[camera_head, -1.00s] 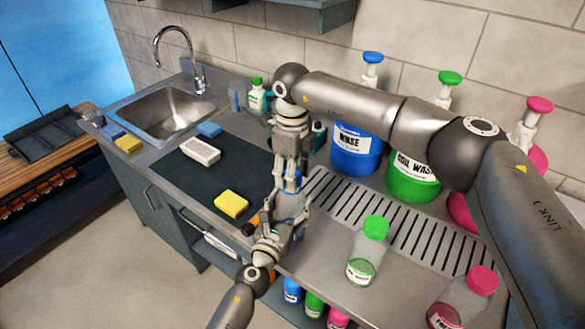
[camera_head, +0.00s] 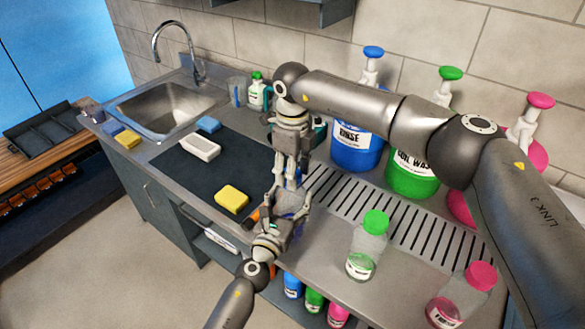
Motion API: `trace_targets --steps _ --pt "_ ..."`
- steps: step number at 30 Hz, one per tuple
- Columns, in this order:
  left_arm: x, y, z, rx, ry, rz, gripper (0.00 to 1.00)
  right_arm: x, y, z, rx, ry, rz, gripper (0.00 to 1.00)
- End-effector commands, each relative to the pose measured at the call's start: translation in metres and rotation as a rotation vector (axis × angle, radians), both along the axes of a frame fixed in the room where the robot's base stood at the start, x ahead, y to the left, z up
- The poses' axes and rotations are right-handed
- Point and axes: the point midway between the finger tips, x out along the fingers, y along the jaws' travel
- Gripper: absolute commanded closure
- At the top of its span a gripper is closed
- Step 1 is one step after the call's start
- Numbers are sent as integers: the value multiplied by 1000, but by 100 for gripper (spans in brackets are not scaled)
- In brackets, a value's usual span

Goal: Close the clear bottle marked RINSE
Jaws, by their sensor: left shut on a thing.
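My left gripper (camera_head: 288,212), its arm coming in from the lower left, is shut on a small clear bottle (camera_head: 291,203) over the counter's front part. The fingers cover most of the bottle, and its label cannot be read. My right gripper (camera_head: 289,182) points down from above, right over the bottle. A little blue, likely the cap, shows between its fingers. The fingers overlap the bottle's top, so I cannot tell whether they grip the cap or how the cap sits.
Clear bottles with a green cap (camera_head: 367,247) and a pink cap (camera_head: 463,296) stand at the right front. A blue RINSE jug (camera_head: 355,150) and a green jug (camera_head: 412,178) stand behind the slotted drain (camera_head: 400,222). A yellow sponge (camera_head: 231,199) lies on the dark mat (camera_head: 180,178).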

Motion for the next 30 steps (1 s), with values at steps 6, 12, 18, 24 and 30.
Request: trace_targets --steps 6,12,18,24,30 --pt "0 0 0 0 1 0 99 0 0 -2 0 0 -17 64" --pt "0 0 0 0 1 0 99 -1 1 -2 0 0 -243 64" --pt "0 0 0 1 1 0 99 -2 2 -2 1 0 -578 64" --pt "0 0 0 1 1 0 99 -2 4 -2 1 -1 -914 64" --pt "0 0 0 1 1 0 99 -2 6 -2 1 -1 -1251 64"
